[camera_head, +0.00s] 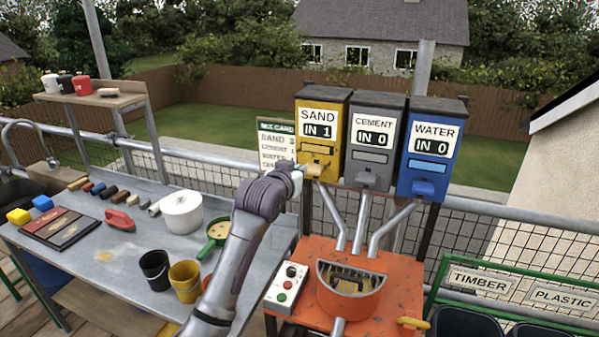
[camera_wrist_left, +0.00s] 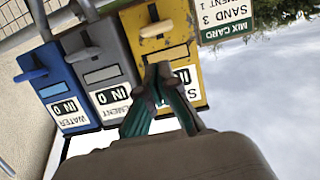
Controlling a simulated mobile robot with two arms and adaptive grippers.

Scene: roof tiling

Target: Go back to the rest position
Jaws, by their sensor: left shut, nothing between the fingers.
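My left gripper (camera_head: 297,168) is at the sand dispenser's lever, its arm rising from the bottom of the head view. It is shut and empty; in the left wrist view its closed fingers (camera_wrist_left: 160,80) point at the yellow sand dispenser (camera_wrist_left: 170,35). In the head view the yellow sand dispenser (camera_head: 322,102) reads IN 1. The grey cement dispenser (camera_head: 374,105) and the blue water dispenser (camera_head: 436,115) both read IN 0. I cannot tell whether the fingers touch the lever (camera_head: 318,172). My right gripper is not in view.
Chutes run down to the orange mixer (camera_head: 330,320). A control box (camera_head: 287,288) with buttons stands left of it. The grey bench (camera_head: 90,240) holds a white pot (camera_head: 182,212), a black bucket (camera_head: 155,270), a yellow bucket (camera_head: 186,280) and a green pan (camera_head: 214,232). A mix card (camera_head: 276,145) hangs behind my arm.

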